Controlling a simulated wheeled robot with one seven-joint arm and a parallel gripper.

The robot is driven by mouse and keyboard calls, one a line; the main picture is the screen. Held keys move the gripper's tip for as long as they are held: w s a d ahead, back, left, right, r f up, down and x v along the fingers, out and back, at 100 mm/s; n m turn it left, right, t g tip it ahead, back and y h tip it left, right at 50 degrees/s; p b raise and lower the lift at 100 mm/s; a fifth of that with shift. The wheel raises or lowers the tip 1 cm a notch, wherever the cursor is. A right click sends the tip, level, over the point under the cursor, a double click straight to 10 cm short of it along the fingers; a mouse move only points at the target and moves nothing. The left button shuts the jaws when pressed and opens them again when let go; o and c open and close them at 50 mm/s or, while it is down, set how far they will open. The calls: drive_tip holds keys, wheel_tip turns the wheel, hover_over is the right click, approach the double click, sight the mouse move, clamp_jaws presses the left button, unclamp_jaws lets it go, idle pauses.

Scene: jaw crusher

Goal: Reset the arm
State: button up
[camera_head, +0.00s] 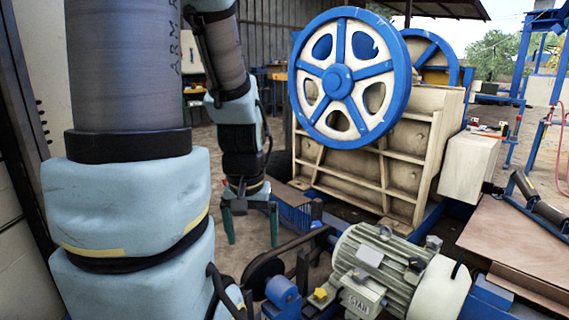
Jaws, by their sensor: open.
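My gripper (250,224) hangs at the end of my arm, left of the middle in the head view. Its two green fingers point down and stand well apart, with nothing seen between them. It is in front of and to the left of the cream jaw crusher (352,176). The forearm above it hangs close to vertical. A large part of my arm fills the left of the view and hides what is behind it.
The crusher carries a blue-rimmed flywheel (338,77). A grey-green electric motor (384,264) sits at the front, with a belt drive (262,273) to its left, below my gripper. A brown plate (520,237) lies at the right. Open concrete floor shows behind my gripper.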

wheel_tip(320, 180, up, 18)
drive_tip(key=p, duration=1.6)
drive_tip(key=shift+r, duration=0.15)
idle(0.3)
